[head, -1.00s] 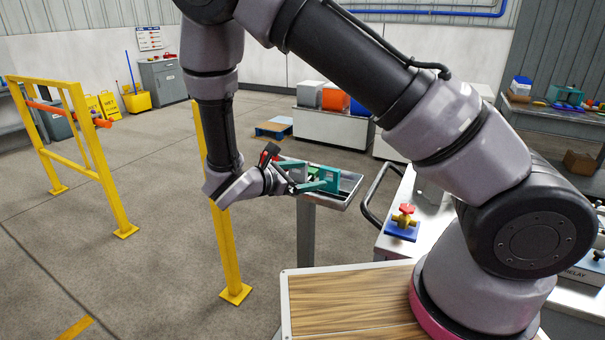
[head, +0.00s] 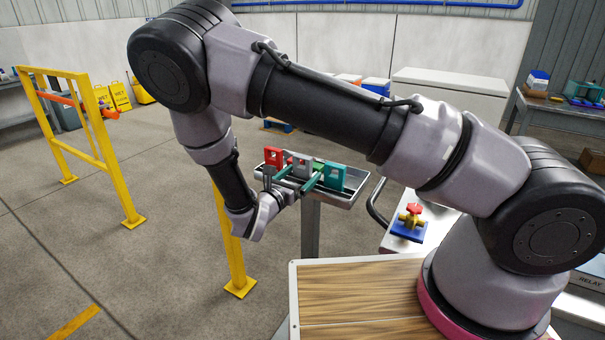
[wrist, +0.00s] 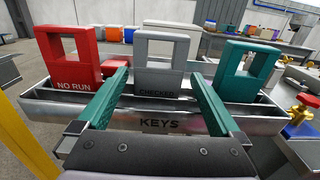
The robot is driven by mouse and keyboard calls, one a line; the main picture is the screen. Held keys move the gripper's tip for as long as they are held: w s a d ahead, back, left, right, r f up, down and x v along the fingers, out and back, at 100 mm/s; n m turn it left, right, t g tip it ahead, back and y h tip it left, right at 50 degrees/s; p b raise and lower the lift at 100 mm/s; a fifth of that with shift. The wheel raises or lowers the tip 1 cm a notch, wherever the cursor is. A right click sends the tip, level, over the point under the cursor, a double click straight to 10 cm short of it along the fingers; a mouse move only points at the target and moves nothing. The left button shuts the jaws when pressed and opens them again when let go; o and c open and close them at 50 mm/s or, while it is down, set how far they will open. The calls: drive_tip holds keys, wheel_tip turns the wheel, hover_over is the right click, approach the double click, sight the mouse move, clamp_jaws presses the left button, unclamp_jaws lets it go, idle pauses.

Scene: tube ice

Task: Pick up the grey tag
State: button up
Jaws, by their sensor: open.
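The grey tag (wrist: 161,75) stands upright in a metal tray (wrist: 70,112) marked "KEYS", and shows lettering that looks like "CHECKED". My gripper (wrist: 160,80) is open, with one teal finger on each side of the grey tag's lower part. No contact shows, and I cannot tell how far the fingertips reach. A red tag (wrist: 70,58) reading "NO RUN" stands to the left. A teal tag (wrist: 247,70) stands to the right.
The tray sits on a post (head: 311,225) beside a yellow rail post (head: 232,245). A bench with a red-handled valve on a blue base (head: 409,228) is to the right. Something green (head: 318,167) lies in the tray.

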sight(308, 168)
drive_tip(key=x, duration=0.4)
drive_tip(key=shift+w+f, duration=0.1)
drive_tip(key=shift+w, duration=0.2)
drive_tip(key=c, duration=1.4)
